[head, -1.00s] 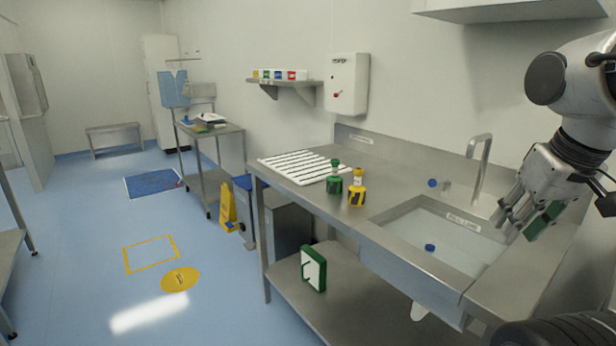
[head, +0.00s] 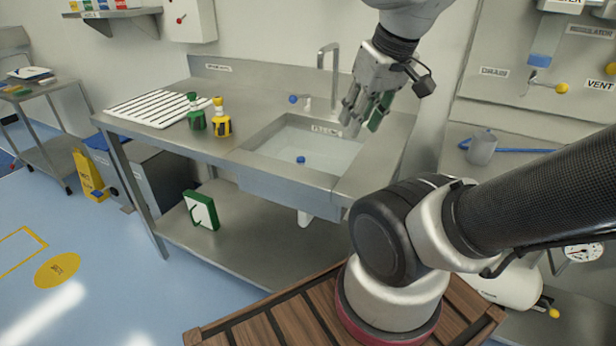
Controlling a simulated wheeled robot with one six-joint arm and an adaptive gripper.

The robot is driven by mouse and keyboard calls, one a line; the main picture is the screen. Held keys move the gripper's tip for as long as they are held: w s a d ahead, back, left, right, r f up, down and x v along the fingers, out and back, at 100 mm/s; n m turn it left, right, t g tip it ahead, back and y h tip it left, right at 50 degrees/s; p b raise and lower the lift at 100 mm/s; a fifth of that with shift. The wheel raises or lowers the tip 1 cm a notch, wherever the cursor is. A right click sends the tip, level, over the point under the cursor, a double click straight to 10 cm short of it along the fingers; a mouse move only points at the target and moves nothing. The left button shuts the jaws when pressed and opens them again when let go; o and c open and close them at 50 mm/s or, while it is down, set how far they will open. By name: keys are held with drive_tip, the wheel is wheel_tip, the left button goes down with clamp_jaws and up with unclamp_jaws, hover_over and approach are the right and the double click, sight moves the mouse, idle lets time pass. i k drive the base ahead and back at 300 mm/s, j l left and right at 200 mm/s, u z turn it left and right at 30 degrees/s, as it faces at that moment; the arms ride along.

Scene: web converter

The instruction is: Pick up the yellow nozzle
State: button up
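The yellow nozzle (head: 221,122), a small upright piece with black marks and a yellow top, appears to stand on the steel counter (head: 235,90) left of the sink. A similar green nozzle (head: 196,116) stands close to its left. My gripper (head: 365,115) points down over the right end of the sink, well to the right of the yellow nozzle. Its fingers look apart, with a dark green face on the right one. I see nothing clearly held between them.
A green-framed box (head: 201,210) is on the lower shelf.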

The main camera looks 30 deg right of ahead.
sight(221, 123)
drive_tip(key=i+j+z, duration=0.15)
drive_tip(key=z, duration=0.3)
drive_tip(key=i+j+z, duration=0.1)
drive_tip(key=j+z, duration=0.4)
drive_tip(key=i+j+z, duration=0.1)
drive_tip(key=j, duration=0.45)
drive_tip(key=i+j, duration=0.15)
drive_tip(key=j, duration=0.35)
drive_tip(key=i+j+z, duration=0.15)
drive_tip(key=j, duration=0.95)
drive_tip(key=z, duration=0.05)
